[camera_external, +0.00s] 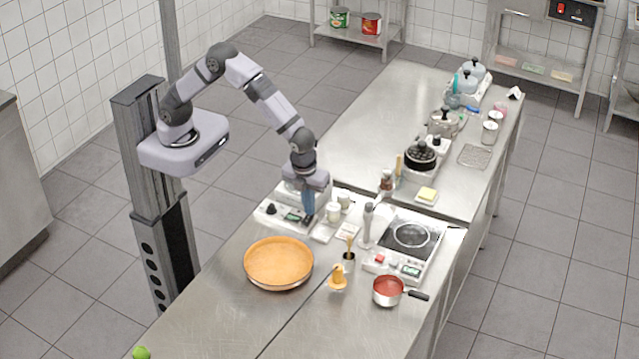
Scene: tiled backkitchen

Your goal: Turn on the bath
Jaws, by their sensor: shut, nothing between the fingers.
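Nothing in view is plainly marked as a bath. A white appliance (270,218) with a black knob and a small panel stands at the back of the near steel table; I cannot tell if it is the bath. My gripper (308,211), with blue fingers pointing down, is shut and empty over the right part of this appliance. I cannot tell whether the fingertips touch it. My gripper and wrist hide part of its top. A second white appliance (378,266) with a dark round hob, a red button and a green display stands to the right.
A wide orange-filled pan (278,263) sits in front of the appliance. The far table (375,115) holds a black-lidded pot (421,156). The near table's front left is mostly clear.

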